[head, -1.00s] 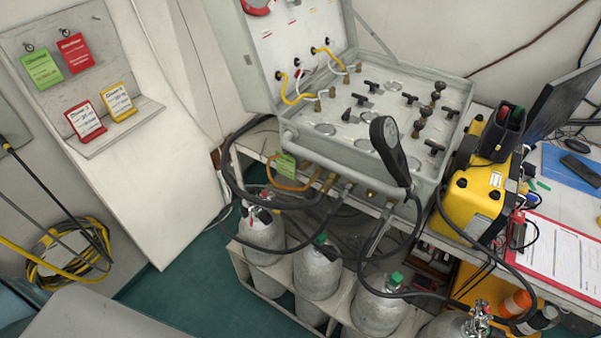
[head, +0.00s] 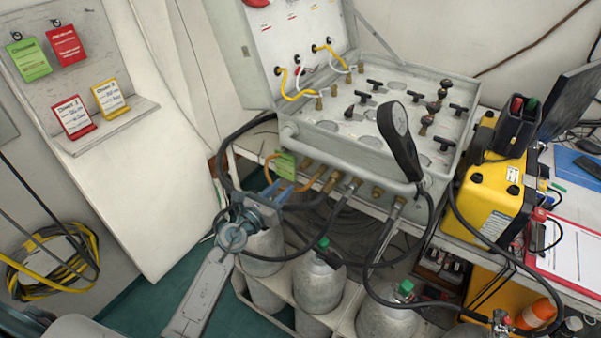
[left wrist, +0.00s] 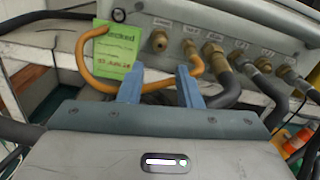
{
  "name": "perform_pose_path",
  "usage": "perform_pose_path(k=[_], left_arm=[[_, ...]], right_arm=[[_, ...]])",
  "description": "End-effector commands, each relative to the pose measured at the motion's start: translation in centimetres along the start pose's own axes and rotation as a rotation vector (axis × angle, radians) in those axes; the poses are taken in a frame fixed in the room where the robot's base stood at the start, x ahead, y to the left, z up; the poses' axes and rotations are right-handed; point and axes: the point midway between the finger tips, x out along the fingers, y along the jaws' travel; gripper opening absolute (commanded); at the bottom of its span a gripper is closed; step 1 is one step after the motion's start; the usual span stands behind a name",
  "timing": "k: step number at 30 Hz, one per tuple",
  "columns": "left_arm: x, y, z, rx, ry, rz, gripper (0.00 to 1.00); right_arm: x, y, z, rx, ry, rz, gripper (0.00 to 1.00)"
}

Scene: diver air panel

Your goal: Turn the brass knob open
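My left gripper (head: 277,186) is in front of the panel case's front edge in the head view. Its two blue fingers are apart in the left wrist view (left wrist: 159,80), with nothing gripped between them. A brass fitting (left wrist: 159,42) with an open-looking end lies just beyond and between the fingertips, on the case's front face. More brass fittings (left wrist: 213,54) with hoses sit to its right. An orange hose (left wrist: 88,65) loops behind the fingers. A green tag (left wrist: 117,48) hangs by the left finger. I cannot tell for sure which brass part is the knob. My right gripper is not in view.
A yellow case (head: 490,200) stands at the right.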

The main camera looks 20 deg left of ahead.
Motion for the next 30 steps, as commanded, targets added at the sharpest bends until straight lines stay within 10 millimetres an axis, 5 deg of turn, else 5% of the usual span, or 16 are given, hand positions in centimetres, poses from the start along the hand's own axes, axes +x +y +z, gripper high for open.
perform_pose_path(k=[15,30], left_arm=[[8.7,0.0,0.0,-0.007,-0.001,0.001,0.31],[10.4,0.0,-0.1,-0.006,0.001,0.001,0.31]], right_arm=[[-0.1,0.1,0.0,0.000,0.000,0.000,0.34],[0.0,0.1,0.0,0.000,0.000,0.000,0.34]])
